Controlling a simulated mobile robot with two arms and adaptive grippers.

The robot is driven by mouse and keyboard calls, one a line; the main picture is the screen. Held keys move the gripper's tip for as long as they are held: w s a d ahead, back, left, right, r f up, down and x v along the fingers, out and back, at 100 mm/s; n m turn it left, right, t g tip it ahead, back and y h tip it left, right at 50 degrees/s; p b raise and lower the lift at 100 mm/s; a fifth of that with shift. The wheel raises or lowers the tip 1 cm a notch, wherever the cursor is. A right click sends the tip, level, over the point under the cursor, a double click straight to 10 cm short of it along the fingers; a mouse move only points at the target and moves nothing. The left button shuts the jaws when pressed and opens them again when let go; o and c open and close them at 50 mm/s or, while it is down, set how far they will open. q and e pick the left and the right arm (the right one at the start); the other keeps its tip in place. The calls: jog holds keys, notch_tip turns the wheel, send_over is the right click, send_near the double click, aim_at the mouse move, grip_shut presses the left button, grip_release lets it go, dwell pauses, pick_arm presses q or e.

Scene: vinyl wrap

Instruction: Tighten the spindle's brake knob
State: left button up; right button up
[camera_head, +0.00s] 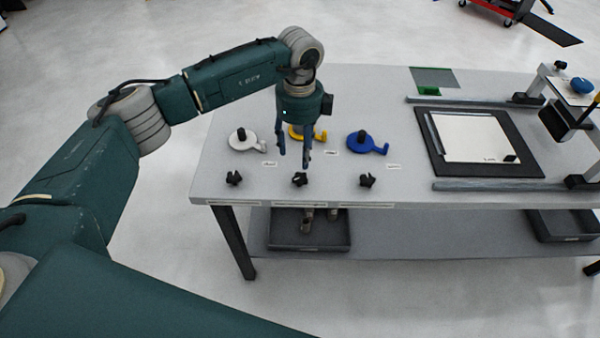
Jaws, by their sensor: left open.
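Three black star-shaped knobs stand in a row along the table's front edge: a left knob (233,178), a middle knob (299,179) and a right knob (367,181). Behind them are three spindles with round bases and side levers: a white one (241,139), a yellow one (318,135) and a blue one (366,143). My left gripper (294,160) points down with its fingers apart and empty, above or just behind the middle knob. It partly hides the yellow spindle. Whether it touches anything cannot be told. My right gripper is not in view.
The grey table (410,185) carries small labels by the spindles. To the right lie a black mat (436,160) with a white sheet, metal rails (480,185) and a frame with a blue knob (582,86). Grey bins (290,235) sit on the lower shelf.

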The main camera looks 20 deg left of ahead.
aim_at(300, 177)
pick_arm(q)
notch_tip(300, 177, down, 10)
jog(key=p, duration=0.3)
jog(key=shift+d+r, duration=0.15)
jog(key=shift+r, duration=0.1)
jog(key=shift+f, duration=0.55)
jog(key=shift+c, duration=0.3)
jog(key=c, duration=1.1)
